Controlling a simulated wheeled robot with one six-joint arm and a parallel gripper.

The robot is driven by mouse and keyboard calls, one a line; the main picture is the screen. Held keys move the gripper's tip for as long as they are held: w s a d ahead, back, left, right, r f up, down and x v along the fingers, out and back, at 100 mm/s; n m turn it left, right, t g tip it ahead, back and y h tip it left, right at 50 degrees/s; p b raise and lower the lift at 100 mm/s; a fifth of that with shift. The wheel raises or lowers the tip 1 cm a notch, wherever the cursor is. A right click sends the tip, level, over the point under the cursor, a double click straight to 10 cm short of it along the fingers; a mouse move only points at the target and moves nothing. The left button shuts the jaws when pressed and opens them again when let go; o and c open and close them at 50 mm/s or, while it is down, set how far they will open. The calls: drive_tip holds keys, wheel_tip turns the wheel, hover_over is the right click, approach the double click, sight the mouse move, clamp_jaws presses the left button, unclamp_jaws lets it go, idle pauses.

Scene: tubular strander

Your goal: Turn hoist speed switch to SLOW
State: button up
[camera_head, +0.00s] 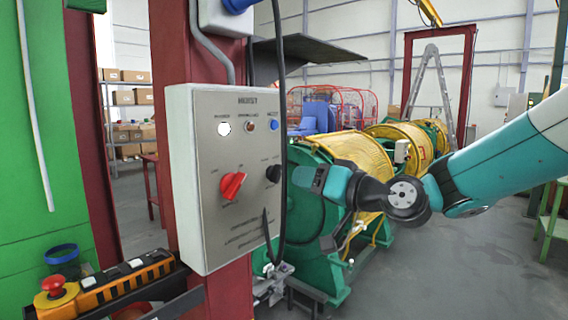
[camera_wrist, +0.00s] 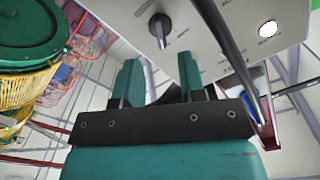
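A black cable (camera_head: 282,110) hangs down past the panel's right edge, close to my gripper. White, orange and blue lights line the panel's top. A red emergency button (camera_head: 53,286) sits at the lower left. Green-and-yellow strander machinery (camera_head: 360,150) stands behind.

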sight(280, 175)
drive_tip(key=p+x, duration=0.2)
drive_tip(key=x, duration=0.4)
drive_tip(key=shift+w+a, duration=0.1)
drive_tip(key=shift+a, duration=0.2)
drive_tip(key=shift+c, duration=0.2)
clamp_jaws()
